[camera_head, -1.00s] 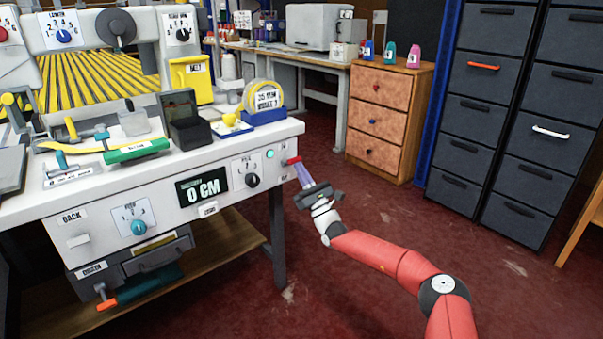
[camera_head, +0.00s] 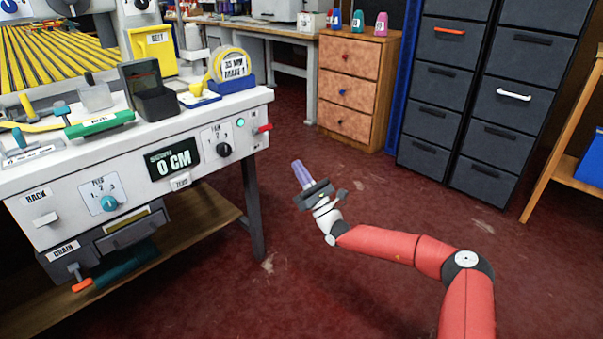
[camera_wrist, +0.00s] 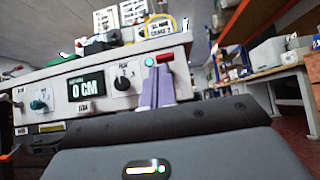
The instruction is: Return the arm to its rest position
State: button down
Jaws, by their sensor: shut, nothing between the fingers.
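My gripper (camera_head: 301,172) is at the end of my red arm, over the dark red floor to the right of the white machine bench (camera_head: 238,108). Its pale purple fingers are shut together with nothing between them. They point up and to the left, apart from the bench. In the wrist view the closed fingers (camera_wrist: 156,90) stand in front of the bench's front panel.
The bench panel has a display (camera_head: 173,159) reading 0 CM and a lit green button (camera_head: 240,123). A wooden drawer unit (camera_head: 349,92) and dark filing cabinets (camera_head: 436,93) stand behind. A wooden shelf (camera_head: 562,165) is at right. Floor around my arm is open.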

jog(key=shift+s+d+f, duration=0.1)
jog(key=shift+s+d, duration=0.15)
jog(key=shift+d, duration=0.05)
